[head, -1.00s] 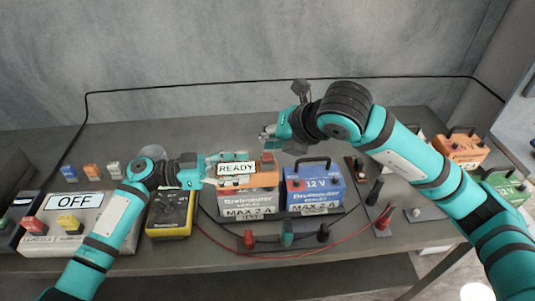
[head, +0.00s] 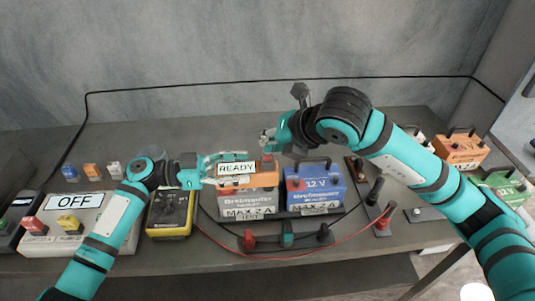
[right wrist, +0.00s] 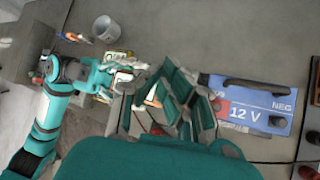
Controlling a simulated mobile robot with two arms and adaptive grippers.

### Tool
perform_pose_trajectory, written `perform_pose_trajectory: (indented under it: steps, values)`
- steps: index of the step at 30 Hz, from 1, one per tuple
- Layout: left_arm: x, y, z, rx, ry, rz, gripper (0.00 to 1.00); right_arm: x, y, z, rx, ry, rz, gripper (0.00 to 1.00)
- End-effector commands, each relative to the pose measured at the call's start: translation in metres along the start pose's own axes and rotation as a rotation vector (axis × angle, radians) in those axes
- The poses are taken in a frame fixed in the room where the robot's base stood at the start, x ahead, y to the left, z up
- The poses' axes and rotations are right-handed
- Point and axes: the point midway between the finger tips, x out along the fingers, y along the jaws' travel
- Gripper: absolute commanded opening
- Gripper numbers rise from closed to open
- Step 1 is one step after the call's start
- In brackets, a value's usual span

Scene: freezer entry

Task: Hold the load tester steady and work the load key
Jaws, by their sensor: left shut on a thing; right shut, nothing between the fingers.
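The load tester, its display reading READY (head: 237,169), is at the orange battery (head: 250,203). My left gripper (head: 238,158) is shut on the tester beside the display. A small orange-brown part (head: 267,163), perhaps the load key, stands at the display's right end. My right gripper (head: 266,140) is shut and empty, just above and behind that part; I see no clear contact. In the right wrist view, the right fingers (right wrist: 178,100) cover much of the tester, and my left gripper (right wrist: 135,68) shows beyond them.
A blue 12 V battery (head: 314,189) stands right of the orange one. A yellow meter (head: 170,214) and a panel reading OFF (head: 68,200) are left. Cables and clamps (head: 287,239) lie in front. More batteries (head: 461,152) stand at far right.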

Motion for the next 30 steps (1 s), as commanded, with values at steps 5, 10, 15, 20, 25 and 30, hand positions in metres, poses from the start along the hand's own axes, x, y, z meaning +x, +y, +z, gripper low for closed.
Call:
perform_pose_trajectory:
  steps: [5,10,15,20,25,30]
  values:
    - [0.0000,0.0005,0.0014,-0.003,-0.002,0.001,0.00,0.0005,-0.0003,-0.0004,0.000,0.000,0.000,0.00]
    - [0.0000,0.0005,0.0014,-0.003,-0.002,0.001,0.00,0.0019,-0.0014,-0.0014,0.000,0.000,0.000,0.00]
    - [0.0000,0.0005,0.0014,-0.003,-0.002,0.001,0.00,0.0034,-0.0026,-0.0025,0.000,0.000,-0.001,0.00]
    - [0.0000,0.0005,0.0014,-0.003,-0.002,0.001,0.00,0.0048,-0.0037,-0.0034,0.000,0.000,-0.001,0.00]
    - [0.0000,0.0005,0.0014,-0.003,-0.002,0.001,0.00,0.0062,-0.0047,-0.0045,0.000,0.000,-0.001,0.00]
    - [0.0000,0.0005,0.0014,-0.003,-0.002,0.001,0.00,0.0070,-0.0052,-0.0050,0.000,0.001,-0.001,0.00]
